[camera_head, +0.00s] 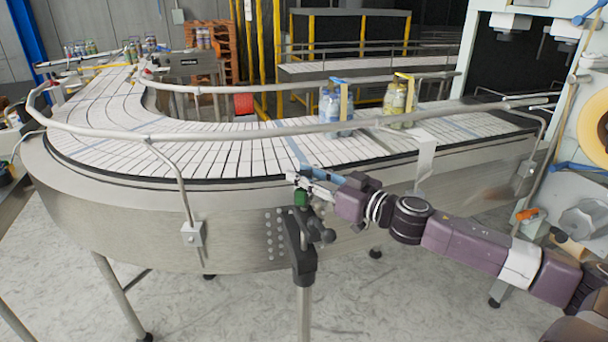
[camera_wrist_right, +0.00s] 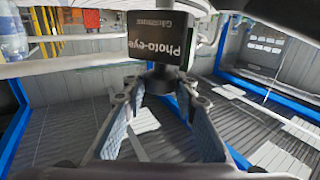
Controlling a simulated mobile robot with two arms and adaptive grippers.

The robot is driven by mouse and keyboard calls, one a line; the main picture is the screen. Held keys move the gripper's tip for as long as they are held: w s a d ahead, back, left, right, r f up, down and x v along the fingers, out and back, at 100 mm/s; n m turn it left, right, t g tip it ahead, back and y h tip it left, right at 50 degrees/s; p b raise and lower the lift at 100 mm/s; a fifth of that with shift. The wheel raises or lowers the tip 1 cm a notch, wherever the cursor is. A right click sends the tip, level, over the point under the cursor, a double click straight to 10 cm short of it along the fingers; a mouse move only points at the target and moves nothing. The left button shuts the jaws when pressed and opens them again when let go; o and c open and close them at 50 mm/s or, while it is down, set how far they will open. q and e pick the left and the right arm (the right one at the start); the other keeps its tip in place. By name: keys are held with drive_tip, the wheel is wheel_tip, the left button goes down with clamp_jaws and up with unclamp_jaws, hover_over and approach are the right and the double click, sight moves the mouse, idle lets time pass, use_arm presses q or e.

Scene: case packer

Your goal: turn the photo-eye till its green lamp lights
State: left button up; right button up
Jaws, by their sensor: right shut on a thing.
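The photo-eye (camera_wrist_right: 160,38) is a dark box with a white "Photo-eye" label, upside down in the wrist view. My right gripper (camera_wrist_right: 157,88) has its two fingers shut on the dark part at the box's near side. In the head view my right gripper (camera_head: 303,182) is at the top of a dark stand beside the conveyor's front wall. A small dark green patch shows just below the fingers there; I cannot tell whether it is a lit lamp. No lit green lamp shows clearly in the wrist view. My left gripper is not in view.
The curved conveyor (camera_head: 120,181) with its guard rail (camera_head: 250,133) runs just behind the stand (camera_head: 301,262). Blue bottle packs (camera_head: 333,104) and yellowish ones (camera_head: 396,100) stand on the belt. A pale machine (camera_head: 470,60) is at the right. Grey floor is free in front.

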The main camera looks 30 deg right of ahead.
drive_tip(key=shift+n+g+y, duration=0.3)
drive_tip(key=shift+n+y, duration=0.2)
drive_tip(key=shift+y, duration=0.2)
drive_tip(key=shift+d+y, duration=0.1)
drive_tip(key=shift+y, duration=0.2)
drive_tip(key=shift+r+n+g+y+b, duration=0.15)
drive_tip(key=shift+n+g+y+b, duration=0.2)
drive_tip(key=shift+n+g+y, duration=1.05)
drive_tip(key=shift+n+g+y+p, duration=0.45)
drive_tip(key=shift+n+g+y, duration=0.7)
drive_tip(key=shift+y, duration=0.65)
drive_tip(key=shift+n, duration=0.35)
drive_tip(key=shift+n+g+y, duration=0.4)
drive_tip(key=shift+g+y, duration=0.15)
drive_tip(key=shift+y, duration=0.05)
drive_tip(key=o, duration=1.2)
drive_tip(key=shift+c, duration=0.2)
